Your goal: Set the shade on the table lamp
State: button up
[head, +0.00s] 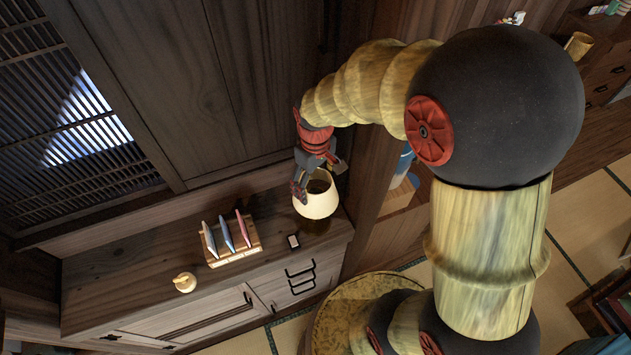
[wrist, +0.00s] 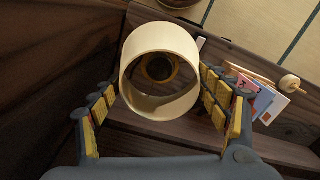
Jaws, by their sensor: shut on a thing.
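The cream lampshade (head: 317,204) is an open ring, held between the fingers of my gripper (head: 318,180) above the right end of the cabinet top. In the wrist view the shade (wrist: 160,103) sits between the two yellow-padded fingers of my gripper (wrist: 157,84), which are shut on it. Through the shade's opening a dark round thing with a gold-brown rim shows (wrist: 158,68), apparently the lamp base. In the head view a dark brownish form (head: 316,228) shows just under the shade. Whether the shade touches it I cannot tell.
A wooden rack (head: 235,252) with several coloured cards stands left of the shade. A small pale round item (head: 185,282) is farther left. The wooden wall is close behind, and a post (head: 372,175) stands to the right.

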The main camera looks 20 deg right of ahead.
aim_at(316, 191)
jog(key=shift+f+b, duration=1.75)
jog(key=shift+f, duration=0.9)
dwell(1.0)
jog(key=o, duration=1.2)
jog(key=shift+o, duration=0.5)
jog(key=shift+r, duration=0.15)
jog(key=shift+r+p, duration=2.15)
jog(key=shift+r, duration=0.8)
